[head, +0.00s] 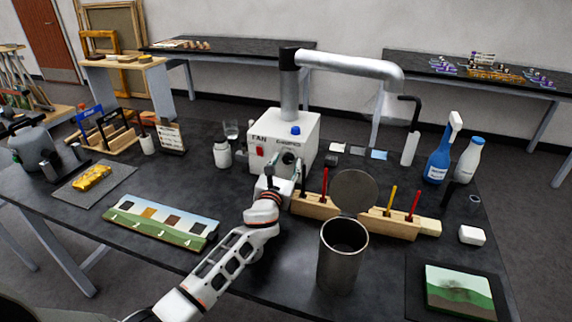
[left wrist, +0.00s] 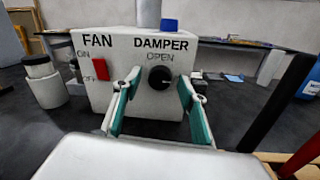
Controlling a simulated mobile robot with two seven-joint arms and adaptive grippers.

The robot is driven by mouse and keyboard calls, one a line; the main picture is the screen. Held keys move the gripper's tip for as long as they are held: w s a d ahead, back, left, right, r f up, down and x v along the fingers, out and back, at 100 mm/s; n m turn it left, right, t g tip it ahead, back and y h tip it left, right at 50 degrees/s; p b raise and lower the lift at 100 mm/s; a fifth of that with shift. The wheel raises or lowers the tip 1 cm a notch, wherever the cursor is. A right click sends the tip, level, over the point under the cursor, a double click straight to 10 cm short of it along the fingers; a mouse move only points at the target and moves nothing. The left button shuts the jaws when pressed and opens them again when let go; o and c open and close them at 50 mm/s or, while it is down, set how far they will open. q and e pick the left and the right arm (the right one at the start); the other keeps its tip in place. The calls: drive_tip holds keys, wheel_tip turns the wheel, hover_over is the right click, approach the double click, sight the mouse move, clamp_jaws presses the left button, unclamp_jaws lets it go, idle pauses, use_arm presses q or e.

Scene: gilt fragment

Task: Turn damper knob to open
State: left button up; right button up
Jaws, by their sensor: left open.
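The white fan box (head: 268,128) stands on the dark table, with FAN and DAMPER lettering on its front. The round black damper knob (left wrist: 159,78) sits under the words DAMPER and OPEN in the left wrist view. It also shows, partly covered, in the head view (head: 288,158). My left gripper (left wrist: 160,84) is open in front of the box, its two teal-padded fingers either side of the knob. Whether they touch it I cannot tell. The gripper also shows in the head view (head: 286,176). My right gripper is not in view.
A red fan switch (left wrist: 99,68) is left of the knob, and a blue knob (head: 295,130) tops the box. A wooden tool rack (head: 312,207) and a metal canister (head: 338,262) stand close to my left arm. A white jar (head: 222,155) is left of the box.

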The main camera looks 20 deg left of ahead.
use_arm(q)
drive_tip(key=c, duration=1.1)
